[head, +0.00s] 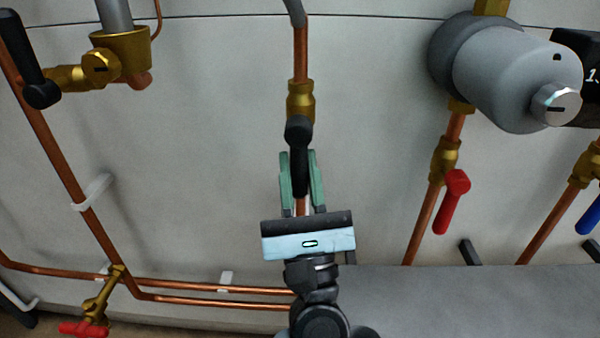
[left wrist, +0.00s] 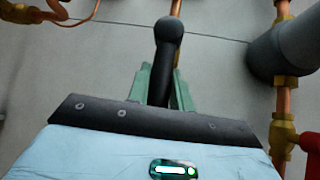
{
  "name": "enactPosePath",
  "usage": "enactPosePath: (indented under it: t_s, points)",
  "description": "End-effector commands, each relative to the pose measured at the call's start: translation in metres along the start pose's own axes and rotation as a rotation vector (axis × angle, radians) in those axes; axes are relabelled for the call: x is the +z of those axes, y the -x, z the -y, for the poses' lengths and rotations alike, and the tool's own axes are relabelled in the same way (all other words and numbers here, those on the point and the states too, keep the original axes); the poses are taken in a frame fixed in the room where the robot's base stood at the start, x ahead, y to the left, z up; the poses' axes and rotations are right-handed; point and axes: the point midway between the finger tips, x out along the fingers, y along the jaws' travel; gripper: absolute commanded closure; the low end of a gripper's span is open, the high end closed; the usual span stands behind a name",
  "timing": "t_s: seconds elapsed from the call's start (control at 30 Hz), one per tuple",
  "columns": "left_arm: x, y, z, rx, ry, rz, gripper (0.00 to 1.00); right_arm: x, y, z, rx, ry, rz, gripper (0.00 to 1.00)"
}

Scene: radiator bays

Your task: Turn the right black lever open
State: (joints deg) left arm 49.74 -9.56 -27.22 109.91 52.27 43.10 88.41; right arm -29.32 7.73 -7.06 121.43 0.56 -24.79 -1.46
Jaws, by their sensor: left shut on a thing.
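The black lever (head: 298,140) sits on a brass valve (head: 300,101) on the vertical copper pipe in the middle of the head view. It points down, in line with the pipe. My left gripper (head: 302,172) comes from below, its green fingers shut on the lever's lower part. In the left wrist view the lever (left wrist: 166,58) stands between the fingers of the gripper (left wrist: 161,85), its rounded end uppermost. Another black lever (head: 24,62) is on a brass valve at the upper left. My right gripper is not in view.
A grey cylinder (head: 510,75) juts out at the upper right. A red lever (head: 452,202) and a blue lever (head: 590,213) hang on the right. Copper pipes (head: 200,288) run low on the left, above a red-handled tap (head: 84,328). A grey surface (head: 440,300) lies lower right.

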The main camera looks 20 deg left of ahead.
Motion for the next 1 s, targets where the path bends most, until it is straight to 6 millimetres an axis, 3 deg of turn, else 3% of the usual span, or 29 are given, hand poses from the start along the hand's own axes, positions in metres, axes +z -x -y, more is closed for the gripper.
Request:
enactPosePath:
  t_s: [0.2,0.23,0.4,0.73,1.0]
  points:
    - [0.001,0.0,0.001,-0.001,0.008,-0.002,1.0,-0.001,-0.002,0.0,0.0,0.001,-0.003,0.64]
    - [0.001,0.0,0.001,-0.001,0.008,-0.002,0.76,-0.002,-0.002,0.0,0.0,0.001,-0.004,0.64]
    - [0.001,0.0,0.001,-0.001,0.006,-0.001,0.57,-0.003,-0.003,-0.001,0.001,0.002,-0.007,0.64]
    - [0.0,0.005,0.001,-0.002,0.003,-0.001,0.57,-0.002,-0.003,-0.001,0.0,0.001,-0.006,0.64]
    - [-0.001,0.045,0.001,-0.003,0.003,-0.003,0.57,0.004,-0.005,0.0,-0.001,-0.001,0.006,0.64]
